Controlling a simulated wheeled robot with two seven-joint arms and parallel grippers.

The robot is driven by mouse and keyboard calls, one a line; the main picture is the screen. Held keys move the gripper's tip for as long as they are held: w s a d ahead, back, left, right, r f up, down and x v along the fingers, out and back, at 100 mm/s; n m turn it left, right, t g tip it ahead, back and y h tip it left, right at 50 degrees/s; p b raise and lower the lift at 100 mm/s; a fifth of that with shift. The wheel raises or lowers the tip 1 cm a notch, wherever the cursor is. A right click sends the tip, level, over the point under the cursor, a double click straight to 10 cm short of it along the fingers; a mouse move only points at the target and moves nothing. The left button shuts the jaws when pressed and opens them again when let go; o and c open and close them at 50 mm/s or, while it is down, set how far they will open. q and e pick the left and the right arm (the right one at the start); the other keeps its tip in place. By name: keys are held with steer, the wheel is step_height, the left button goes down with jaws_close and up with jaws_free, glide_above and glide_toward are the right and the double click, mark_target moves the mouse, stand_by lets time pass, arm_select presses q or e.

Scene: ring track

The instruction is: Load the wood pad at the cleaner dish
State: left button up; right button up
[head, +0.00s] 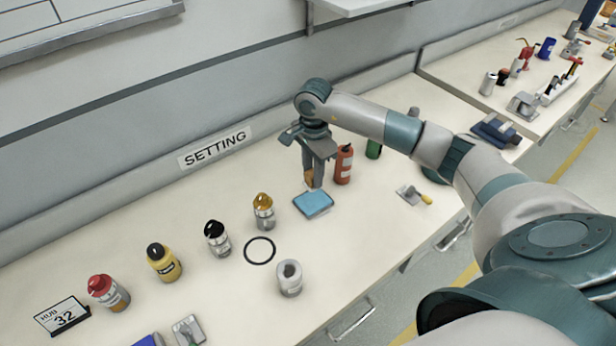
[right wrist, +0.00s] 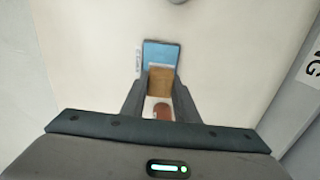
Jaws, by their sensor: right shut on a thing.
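The wood pad (head: 309,178) is a small brown block between the fingers of my right gripper (head: 314,182). The gripper points down and is shut on the pad. In the right wrist view the pad (right wrist: 160,82) sits between the two dark fingers. A flat light-blue square dish (head: 313,204), which looks like the cleaner dish, lies on the bench just below the gripper. It also shows in the right wrist view (right wrist: 161,54), partly hidden behind the pad. I cannot tell whether pad and dish touch. My left gripper is not in view.
A red bottle (head: 344,165) stands close behind and right of the gripper, with a green one (head: 374,148) beyond. A gold-topped bottle (head: 263,211), a black ring (head: 260,250) and a grey container (head: 290,278) are to the left. The bench right of the dish is clear up to a trowel (head: 412,195).

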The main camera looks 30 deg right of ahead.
steer(key=shift+d+f, duration=0.1)
steer(key=shift+d, duration=0.1)
steer(key=shift+a+f, duration=0.15)
steer(key=shift+f, duration=0.1)
steer(key=shift+f+b, duration=0.3)
steer(key=shift+f, duration=0.25)
steer(key=shift+f+b, duration=0.55)
steer(key=shift+f, duration=0.9)
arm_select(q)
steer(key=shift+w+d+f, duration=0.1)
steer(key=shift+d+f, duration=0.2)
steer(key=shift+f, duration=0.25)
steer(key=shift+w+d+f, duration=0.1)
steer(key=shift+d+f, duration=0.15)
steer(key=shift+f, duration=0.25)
arm_select(e)
steer(key=shift+f, duration=0.7)
arm_select(q)
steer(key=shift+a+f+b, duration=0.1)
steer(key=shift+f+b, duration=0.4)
steer(key=shift+b, duration=0.2)
arm_select(e)
steer(key=shift+f, duration=0.5)
arm_select(q)
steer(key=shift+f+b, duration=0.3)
steer(key=shift+b, duration=0.05)
arm_select(e)
steer(key=shift+s+f, duration=0.1)
